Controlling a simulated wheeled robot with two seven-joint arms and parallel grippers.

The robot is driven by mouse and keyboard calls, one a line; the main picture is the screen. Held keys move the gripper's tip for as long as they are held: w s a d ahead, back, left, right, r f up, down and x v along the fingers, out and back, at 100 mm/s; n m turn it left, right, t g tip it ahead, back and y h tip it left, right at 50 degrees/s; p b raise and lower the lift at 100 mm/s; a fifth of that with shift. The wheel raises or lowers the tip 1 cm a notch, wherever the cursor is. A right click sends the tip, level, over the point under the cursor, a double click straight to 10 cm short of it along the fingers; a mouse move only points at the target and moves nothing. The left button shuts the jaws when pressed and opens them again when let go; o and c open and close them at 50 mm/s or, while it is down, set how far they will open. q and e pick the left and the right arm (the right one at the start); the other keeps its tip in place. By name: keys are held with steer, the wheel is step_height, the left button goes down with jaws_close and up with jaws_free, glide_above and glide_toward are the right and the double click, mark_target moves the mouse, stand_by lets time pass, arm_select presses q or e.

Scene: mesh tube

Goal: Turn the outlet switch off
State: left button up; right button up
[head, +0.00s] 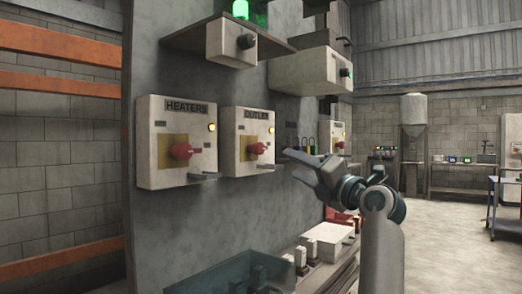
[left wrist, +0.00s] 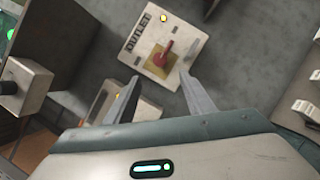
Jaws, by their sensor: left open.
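The outlet box (head: 235,150) is a pale panel labelled OUTLET on the grey wall. It has a red rotary switch handle (head: 258,148) on a yellow plate and a lit yellow lamp (head: 271,130). My left gripper (head: 294,166) is open and empty, to the right of the box and apart from it. In the left wrist view, the outlet box (left wrist: 142,48) lies ahead, turned in the picture, with its red handle (left wrist: 161,58) just beyond and between the open fingertips. My right gripper is in neither view.
A similar HEATERS box (head: 182,115) with its own red handle and lit lamp is mounted just left. Grey brackets jut out below both boxes. A shelf (head: 290,40) with control boxes overhangs above. A teal bin (head: 225,278) and a bench with white blocks stand below.

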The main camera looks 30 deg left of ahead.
mark_target(262, 149)
arm_select(q)
steer(key=x, duration=1.7)
steer(key=c, duration=1)
